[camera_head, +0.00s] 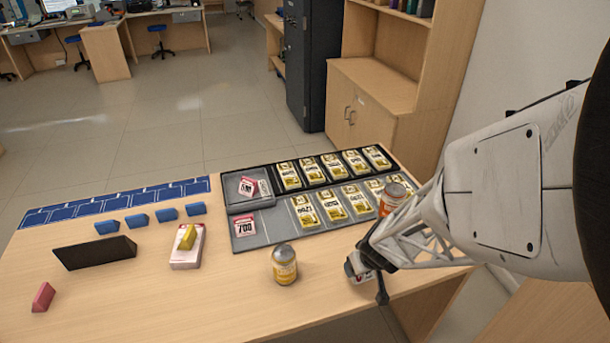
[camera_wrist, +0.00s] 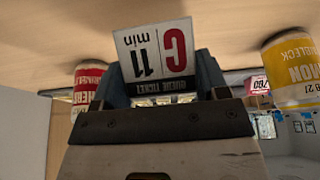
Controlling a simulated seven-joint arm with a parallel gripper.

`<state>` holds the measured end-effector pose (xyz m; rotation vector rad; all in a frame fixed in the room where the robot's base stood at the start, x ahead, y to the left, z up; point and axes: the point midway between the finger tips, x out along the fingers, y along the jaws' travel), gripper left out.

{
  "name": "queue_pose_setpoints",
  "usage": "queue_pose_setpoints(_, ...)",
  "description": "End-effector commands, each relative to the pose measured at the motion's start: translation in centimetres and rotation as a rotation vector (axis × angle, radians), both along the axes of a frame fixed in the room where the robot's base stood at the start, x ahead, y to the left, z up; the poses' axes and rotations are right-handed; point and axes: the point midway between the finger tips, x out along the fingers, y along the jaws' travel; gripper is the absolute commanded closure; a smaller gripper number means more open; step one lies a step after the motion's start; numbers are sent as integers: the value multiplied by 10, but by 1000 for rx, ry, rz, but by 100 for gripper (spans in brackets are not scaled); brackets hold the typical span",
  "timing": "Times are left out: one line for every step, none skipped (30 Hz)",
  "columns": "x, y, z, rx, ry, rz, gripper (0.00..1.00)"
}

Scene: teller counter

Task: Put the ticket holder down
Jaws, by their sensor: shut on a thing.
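The ticket holder (camera_wrist: 155,55) is a small white card with a red "C", a black "11 min" and a dark "QUEUE TICKET" band. It shows upside down in the wrist view, between the two fingers of my gripper (camera_wrist: 162,82). My gripper is shut on it. In the head view my gripper (camera_head: 368,266) is low over the right front part of the counter (camera_head: 215,310), and the ticket holder (camera_head: 360,279) is partly hidden by it. I cannot tell whether the holder touches the counter.
A yellow-labelled can (camera_head: 285,266) stands left of my gripper, and a red-labelled can (camera_head: 392,199) stands just behind it. A dark tray (camera_head: 275,233) with several yellow-and-white packs lies at the back. A black block (camera_head: 95,253) is at left. The front middle is clear.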

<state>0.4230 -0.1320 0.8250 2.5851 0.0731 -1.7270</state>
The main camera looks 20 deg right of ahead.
Motion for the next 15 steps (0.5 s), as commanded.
queue_pose_setpoints(-6, 2, 1, 0, -1, 0, 60)
queue_pose_setpoints(-10, 3, 1, 0, 0, 0, 60)
queue_pose_setpoints(-15, 5, 2, -1, -1, 1, 60)
queue_pose_setpoints(-19, 6, 3, -1, -2, 1, 60)
queue_pose_setpoints(-23, 7, 3, 0, -1, 1, 60)
queue_pose_setpoints(-28, 9, 3, 0, -1, 0, 60)
queue_pose_setpoints(-32, 10, 4, 0, -2, 1, 60)
queue_pose_setpoints(-36, 11, 4, 0, -2, 0, 60)
queue_pose_setpoints(-42, 13, 5, 0, -1, 0, 60)
queue_pose_setpoints(-46, 14, 5, 0, -2, 0, 60)
queue_pose_setpoints(-50, 16, 6, 0, -2, 0, 60)
queue_pose_setpoints(-55, 17, 6, 0, -1, 0, 60)
queue_pose_setpoints(-60, 19, 6, 0, -1, 0, 60)
queue_pose_setpoints(-64, 20, 7, -1, -2, 0, 60)
queue_pose_setpoints(-70, 21, 7, -1, -1, 0, 60)
